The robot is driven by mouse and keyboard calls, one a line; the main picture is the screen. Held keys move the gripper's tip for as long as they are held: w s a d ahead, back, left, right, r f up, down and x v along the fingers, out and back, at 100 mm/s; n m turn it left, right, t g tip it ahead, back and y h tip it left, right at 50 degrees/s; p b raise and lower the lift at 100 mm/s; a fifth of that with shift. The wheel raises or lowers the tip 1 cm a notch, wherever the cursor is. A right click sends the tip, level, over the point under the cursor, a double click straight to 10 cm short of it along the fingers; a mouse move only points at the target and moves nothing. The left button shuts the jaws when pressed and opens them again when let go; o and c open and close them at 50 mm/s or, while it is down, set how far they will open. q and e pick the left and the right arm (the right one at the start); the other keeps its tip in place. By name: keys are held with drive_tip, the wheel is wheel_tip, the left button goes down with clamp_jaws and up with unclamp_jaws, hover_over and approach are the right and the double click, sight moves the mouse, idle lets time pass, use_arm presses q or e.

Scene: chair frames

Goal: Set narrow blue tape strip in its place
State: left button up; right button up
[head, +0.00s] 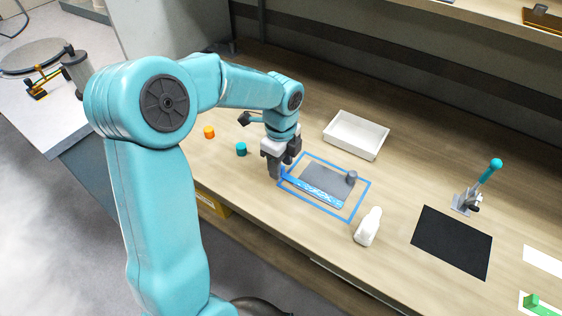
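My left gripper (281,172) points down at the left corner of a blue tape outline (361,200) on the wooden bench. Blue shows right beside its fingertips; I cannot tell whether that is a separate narrow strip held in them or part of the outline. Inside the outline lies a grey plate (325,179) with a bright blue and white patterned band (318,193) along its near edge. A small grey cylinder (352,178) is at the plate's right end. The gap between the fingers is too small to read. My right gripper is not in view.
A white tray (356,147) stands behind the outline. A white bottle (368,227) is at its near right. Teal (241,149) and orange (209,132) pieces lie left of the gripper. A black mat (451,243) and a teal-handled clamp (478,187) are at right.

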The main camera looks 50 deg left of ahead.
use_arm(q)
drive_tip(key=shift+o, duration=1.3)
wheel_tip(320, 180, up, 8)
drive_tip(key=p, duration=0.7)
